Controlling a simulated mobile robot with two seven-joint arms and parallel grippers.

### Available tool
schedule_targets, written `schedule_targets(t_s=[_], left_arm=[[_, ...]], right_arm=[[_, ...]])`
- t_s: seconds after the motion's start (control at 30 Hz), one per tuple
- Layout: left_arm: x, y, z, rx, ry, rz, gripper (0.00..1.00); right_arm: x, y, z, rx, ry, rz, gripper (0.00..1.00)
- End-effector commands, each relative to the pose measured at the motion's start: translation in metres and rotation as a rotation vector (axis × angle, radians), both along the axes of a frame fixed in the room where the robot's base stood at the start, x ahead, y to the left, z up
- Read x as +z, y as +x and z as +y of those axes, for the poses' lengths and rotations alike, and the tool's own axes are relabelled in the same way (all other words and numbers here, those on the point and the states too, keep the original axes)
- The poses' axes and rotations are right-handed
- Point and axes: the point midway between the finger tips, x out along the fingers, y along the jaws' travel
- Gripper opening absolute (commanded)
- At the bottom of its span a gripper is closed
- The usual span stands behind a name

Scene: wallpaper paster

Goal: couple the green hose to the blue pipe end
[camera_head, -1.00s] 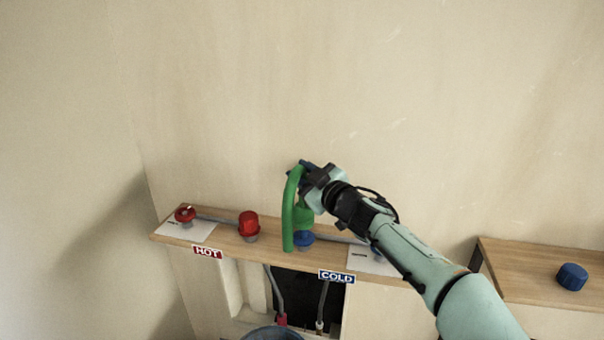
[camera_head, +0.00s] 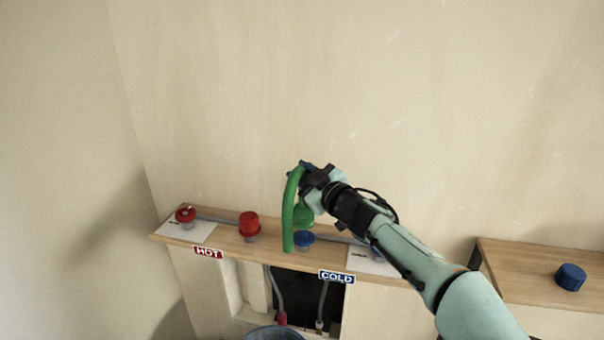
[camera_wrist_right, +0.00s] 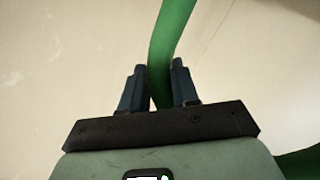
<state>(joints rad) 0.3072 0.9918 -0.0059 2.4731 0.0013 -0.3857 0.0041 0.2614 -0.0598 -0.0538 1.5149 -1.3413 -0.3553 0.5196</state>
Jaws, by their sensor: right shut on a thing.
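The green hose (camera_head: 289,215) is a bent tube held above the shelf in the head view. One arm of it hangs down at the left, and a wider green part (camera_head: 304,215) hangs just above the blue pipe end (camera_head: 303,239). I cannot tell whether they touch. My right gripper (camera_head: 304,172) is shut on the upper part of the hose. In the right wrist view the hose (camera_wrist_right: 172,30) passes between the two fingers (camera_wrist_right: 160,88). My left gripper is not in view.
The wooden shelf (camera_head: 232,240) carries a red pipe end with a red cap (camera_head: 249,222) and a red valve wheel (camera_head: 186,215). HOT (camera_head: 208,252) and COLD (camera_head: 337,277) signs hang on its front. A blue cap (camera_head: 570,277) sits on the right shelf (camera_head: 530,258). A bucket (camera_head: 274,333) stands below.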

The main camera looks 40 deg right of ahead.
Motion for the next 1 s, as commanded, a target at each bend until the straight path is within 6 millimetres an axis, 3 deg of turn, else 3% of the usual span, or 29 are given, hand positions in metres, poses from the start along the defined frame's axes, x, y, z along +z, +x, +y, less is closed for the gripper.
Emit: schedule_targets(t_s=[1.0], left_arm=[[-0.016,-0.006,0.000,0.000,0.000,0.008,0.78]], right_arm=[[-0.017,0.000,0.000,0.001,0.000,-0.003,0.00]])
